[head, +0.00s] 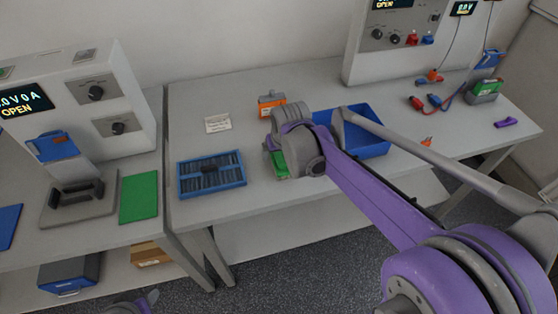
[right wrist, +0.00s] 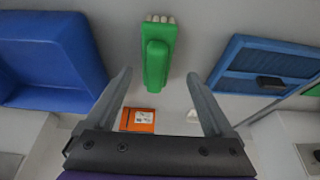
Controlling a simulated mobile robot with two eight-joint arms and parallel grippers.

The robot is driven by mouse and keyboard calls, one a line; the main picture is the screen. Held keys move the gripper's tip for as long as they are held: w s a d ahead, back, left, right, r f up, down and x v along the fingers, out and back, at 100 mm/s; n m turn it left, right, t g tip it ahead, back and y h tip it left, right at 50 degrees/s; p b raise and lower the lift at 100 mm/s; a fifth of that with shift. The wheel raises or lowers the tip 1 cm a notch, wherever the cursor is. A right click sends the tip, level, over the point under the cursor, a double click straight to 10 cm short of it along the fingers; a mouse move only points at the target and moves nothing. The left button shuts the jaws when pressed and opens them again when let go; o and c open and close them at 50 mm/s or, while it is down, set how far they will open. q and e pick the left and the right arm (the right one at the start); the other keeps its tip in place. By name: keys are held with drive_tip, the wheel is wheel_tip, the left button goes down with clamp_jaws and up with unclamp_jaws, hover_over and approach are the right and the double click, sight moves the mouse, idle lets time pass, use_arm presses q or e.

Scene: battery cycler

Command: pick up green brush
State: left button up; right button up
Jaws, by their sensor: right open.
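The green brush (right wrist: 157,55) lies on the table, its pale bristles toward the top of the right wrist view. In the head view the brush (head: 281,165) is mostly hidden behind my right gripper and wrist. My right gripper (right wrist: 158,76) is open and empty, with one finger on either side of the brush handle in the picture. The fingers look apart from the brush; how far above it they are I cannot tell. A small purple and grey part of my left arm shows at the bottom edge of the head view; its jaws cannot be made out.
A blue bin (head: 366,148) stands right of the brush and a blue slotted tray (head: 211,192) left of it. An orange box (head: 271,104) and a small white card (head: 217,123) are behind. Cycler machines stand at left and back right. The table's front strip is clear.

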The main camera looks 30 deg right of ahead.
sight(280, 154)
drive_tip(key=x, duration=0.5)
drive_tip(key=shift+w+d, duration=0.1)
drive_tip(key=shift+d, duration=0.2)
drive_tip(key=shift+r, duration=0.1)
clamp_jaws()
